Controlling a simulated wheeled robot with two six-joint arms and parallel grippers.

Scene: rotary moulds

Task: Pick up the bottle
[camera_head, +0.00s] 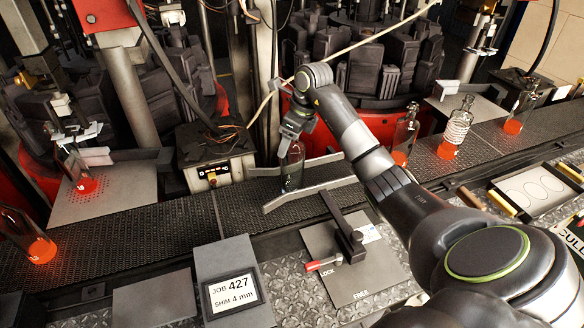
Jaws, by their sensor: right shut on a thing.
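A dark, clear glass bottle (292,168) stands upright, or nearly so, at the conveyor between two grey guide rails. My right gripper (293,137) reaches down from above and is shut on the bottle's upper part. The gripper hides the neck. I cannot tell whether the base touches the belt. My left gripper does not show.
Glowing orange-based bottles stand at right (403,138), (515,118) and left (82,172), (30,235). A lever plate (345,275) and job sign (232,292) are in front; mould machines stand behind.

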